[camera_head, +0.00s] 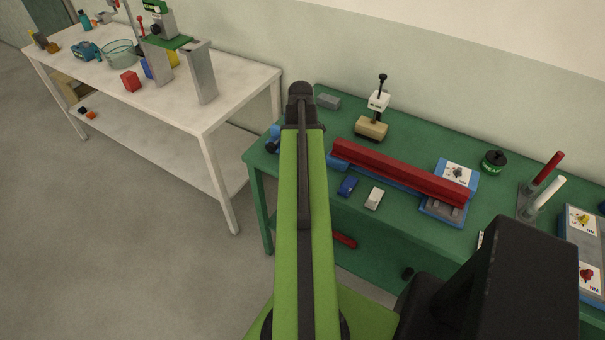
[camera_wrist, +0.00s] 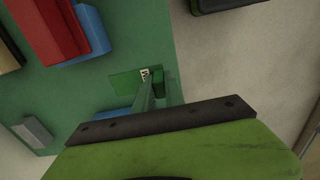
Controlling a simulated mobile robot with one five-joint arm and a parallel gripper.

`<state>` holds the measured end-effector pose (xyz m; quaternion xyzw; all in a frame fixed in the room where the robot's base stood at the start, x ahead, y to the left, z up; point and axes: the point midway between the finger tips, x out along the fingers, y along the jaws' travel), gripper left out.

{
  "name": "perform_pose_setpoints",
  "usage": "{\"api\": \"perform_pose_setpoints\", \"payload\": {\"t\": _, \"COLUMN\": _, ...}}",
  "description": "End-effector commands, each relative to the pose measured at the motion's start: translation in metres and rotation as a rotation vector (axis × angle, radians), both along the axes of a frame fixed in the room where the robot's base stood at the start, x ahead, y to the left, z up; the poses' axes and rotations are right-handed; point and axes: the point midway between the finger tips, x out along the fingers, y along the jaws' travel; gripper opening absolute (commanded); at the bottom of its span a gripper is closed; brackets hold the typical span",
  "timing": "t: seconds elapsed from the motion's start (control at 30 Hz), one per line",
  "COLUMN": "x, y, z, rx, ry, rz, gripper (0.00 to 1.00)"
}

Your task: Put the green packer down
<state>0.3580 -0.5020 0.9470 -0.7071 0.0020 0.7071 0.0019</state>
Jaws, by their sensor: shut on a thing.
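The green packer (camera_wrist: 126,85) shows in the wrist view as a small green piece with a white mark beside it, over the green bench (camera_wrist: 120,55) near its edge. My gripper (camera_wrist: 150,86) is shut on it; the fingers are narrow and partly hidden by the wrist housing. I cannot tell whether the packer touches the bench top. In the head view my arm reaches over the left end of the green bench (camera_head: 293,310), and it hides the gripper and the packer.
A blue block (camera_head: 347,186), a white block (camera_head: 374,198) and a grey block (camera_head: 328,101) lie nearby. A white table (camera_head: 190,112) stands left across a floor gap.

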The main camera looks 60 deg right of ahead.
Motion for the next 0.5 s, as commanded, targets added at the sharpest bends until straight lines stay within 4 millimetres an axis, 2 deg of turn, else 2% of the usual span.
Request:
{"api": "perform_pose_setpoints", "payload": {"t": 0.03, "x": 0.0, "y": 0.0, "z": -0.023, "rx": 0.0, "ry": 0.0, "rz": 0.0, "gripper": 0.0}}
{"api": "perform_pose_setpoints", "payload": {"t": 0.07, "x": 0.0, "y": 0.0, "z": -0.028, "rx": 0.0, "ry": 0.0, "rz": 0.0, "gripper": 0.0}}
{"api": "perform_pose_setpoints", "payload": {"t": 0.13, "x": 0.0, "y": 0.0, "z": -0.034, "rx": 0.0, "ry": 0.0, "rz": 0.0, "gripper": 0.0}}
{"api": "perform_pose_setpoints", "payload": {"t": 0.27, "x": -0.001, "y": 0.0, "z": -0.031, "rx": 0.0, "ry": 0.0, "rz": 0.0, "gripper": 0.0}}
{"api": "perform_pose_setpoints", "payload": {"t": 0.5, "x": -0.001, "y": 0.0, "z": -0.068, "rx": 0.0, "ry": 0.0, "rz": -0.001, "gripper": 0.0}}
